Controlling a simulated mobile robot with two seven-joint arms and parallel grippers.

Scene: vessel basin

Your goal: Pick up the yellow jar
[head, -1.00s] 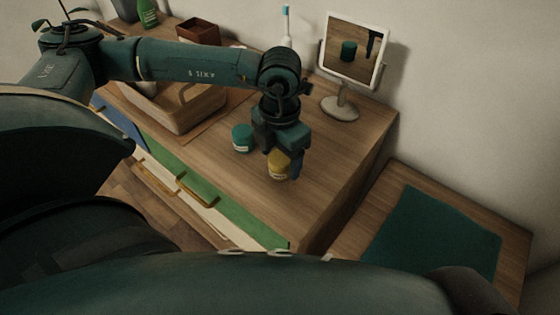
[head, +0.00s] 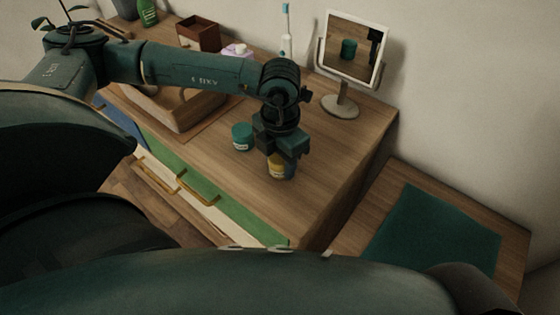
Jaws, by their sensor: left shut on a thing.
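The yellow jar (head: 276,171) stands on the wooden dresser top near its right end, with its upper part partly hidden by my gripper. My left gripper (head: 281,162) points down over it and is shut on it. I cannot tell whether the jar touches the wood or is slightly above it. My right gripper is not in view.
A teal jar (head: 242,137) stands just left of the yellow jar. A mirror (head: 351,50) on a stand, a toothbrush (head: 285,30), a brown box (head: 198,35) and a basin (head: 180,108) are farther back. A lower table with a green mat (head: 435,240) is at right.

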